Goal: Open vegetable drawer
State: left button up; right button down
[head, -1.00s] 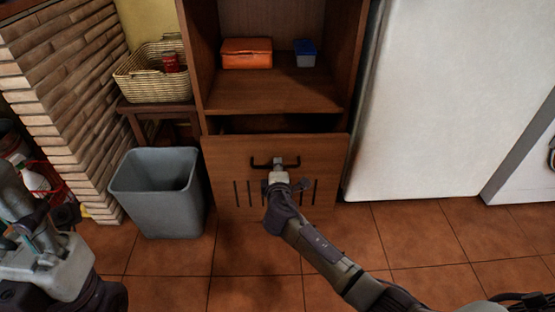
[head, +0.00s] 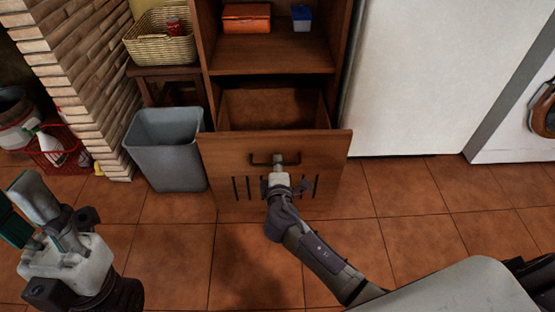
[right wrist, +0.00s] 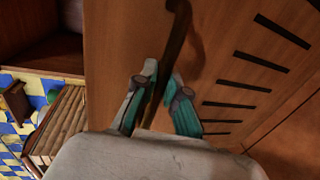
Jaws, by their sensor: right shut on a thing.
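The vegetable drawer (head: 225,152) is a wooden front with dark vertical slots, low in a wooden cabinet. It stands pulled out, and its inside shows bare behind the front. My right gripper (head: 278,160) is shut on the drawer's dark bar handle (head: 257,163). In the right wrist view the fingers of the right gripper (right wrist: 160,95) are on either side of the handle (right wrist: 178,40), close to the slotted drawer front (right wrist: 225,60). My left gripper (head: 40,215) is at the left edge, away from the drawer; its fingertips are hard to make out.
A grey bin (head: 165,155) stands just left of the drawer. A white fridge (head: 430,80) is to the right. An orange box (head: 246,17) and a blue container (head: 302,18) sit on the shelf above. The tiled floor before the drawer is clear.

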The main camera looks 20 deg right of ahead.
jog(key=c, duration=1.2)
grip_release()
jog(key=v, duration=1.2)
